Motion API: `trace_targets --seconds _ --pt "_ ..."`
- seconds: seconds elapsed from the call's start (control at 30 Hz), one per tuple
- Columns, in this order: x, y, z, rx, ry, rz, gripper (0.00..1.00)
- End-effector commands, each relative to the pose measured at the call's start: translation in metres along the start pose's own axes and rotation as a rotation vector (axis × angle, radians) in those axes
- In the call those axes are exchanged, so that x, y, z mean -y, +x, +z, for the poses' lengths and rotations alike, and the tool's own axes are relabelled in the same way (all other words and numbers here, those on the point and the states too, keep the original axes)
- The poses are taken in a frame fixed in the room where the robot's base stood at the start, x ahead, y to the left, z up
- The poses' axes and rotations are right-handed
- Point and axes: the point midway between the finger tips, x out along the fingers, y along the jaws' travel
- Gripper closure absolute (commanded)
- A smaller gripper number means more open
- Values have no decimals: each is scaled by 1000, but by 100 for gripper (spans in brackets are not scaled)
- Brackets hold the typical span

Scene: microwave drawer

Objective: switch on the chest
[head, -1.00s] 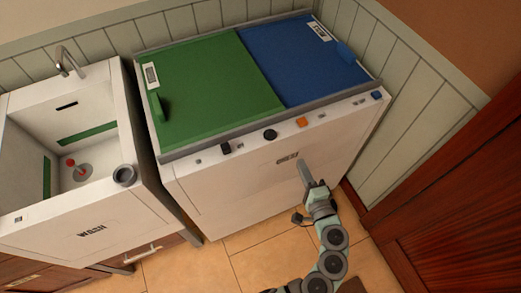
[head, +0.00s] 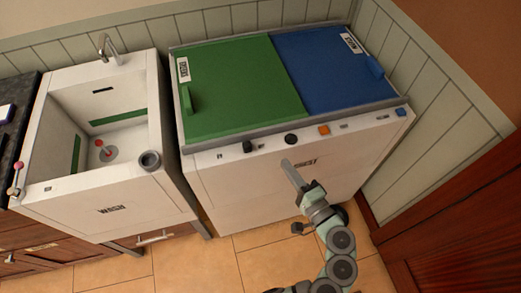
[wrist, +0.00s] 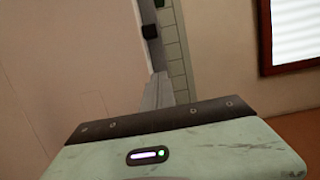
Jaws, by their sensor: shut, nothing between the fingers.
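The chest is a white box (head: 245,195) with a green lid (head: 240,90) and a blue lid (head: 325,72), both shut. Along its front top edge sit a black square piece (head: 247,146), a round black knob (head: 291,139), an orange square (head: 323,130) and a blue square (head: 400,111). My gripper (head: 288,165) is shut and empty, in front of the chest, showing just below the round black knob and left of the front label. I cannot tell if it touches. In the wrist view its fingers (wrist: 158,92) point toward a dark piece (wrist: 149,31).
A white wash sink (head: 110,205) with a tap (head: 103,46) and a red-tipped stick (head: 100,145) stands left of the chest. A dark counter (head: 12,135) is at the far left. A reddish wooden panel (head: 450,245) stands at the right. Tiled floor (head: 190,272) lies in front.

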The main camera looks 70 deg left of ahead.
Motion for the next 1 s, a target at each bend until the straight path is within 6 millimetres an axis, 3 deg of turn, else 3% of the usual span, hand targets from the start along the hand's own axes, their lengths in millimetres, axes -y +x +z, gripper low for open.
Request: trace_targets --seconds 0.47,0.7,1.0 --pt "-2 84 1 5 -3 2 100" --pt "-2 89 32 0 -1 1 100" --pt "0 90 39 -1 0 0 100"
